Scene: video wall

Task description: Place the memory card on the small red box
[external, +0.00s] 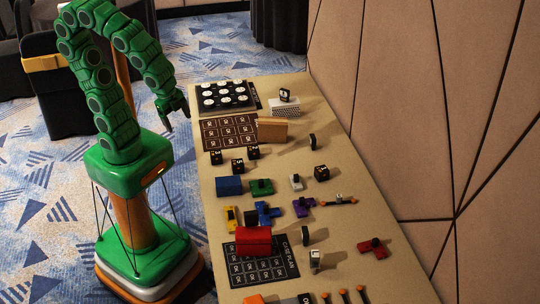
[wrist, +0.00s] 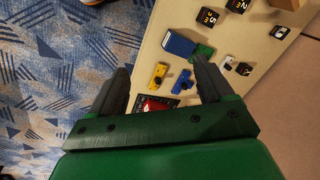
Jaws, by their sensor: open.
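The small red box (external: 254,240) lies on a dark printed sheet at the near left of the table. Part of it also shows in the wrist view (wrist: 152,105), beyond my gripper's mount. I cannot tell for sure which piece is the memory card. Small upright dark pieces stand to the right of the red box (external: 306,235) and farther back (external: 312,142), and a pale one (external: 315,260) stands close by. My gripper (external: 176,108) is raised by the table's far left edge, pointing down. In the wrist view its fingers (wrist: 163,86) are apart with nothing held between them.
Black cubes (external: 238,166), a blue box (external: 229,186) and several coloured blocks crowd the middle of the table. A tan box (external: 273,130) and a black tray with white discs (external: 225,97) are farther back. A panelled wall (external: 400,90) borders the right side.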

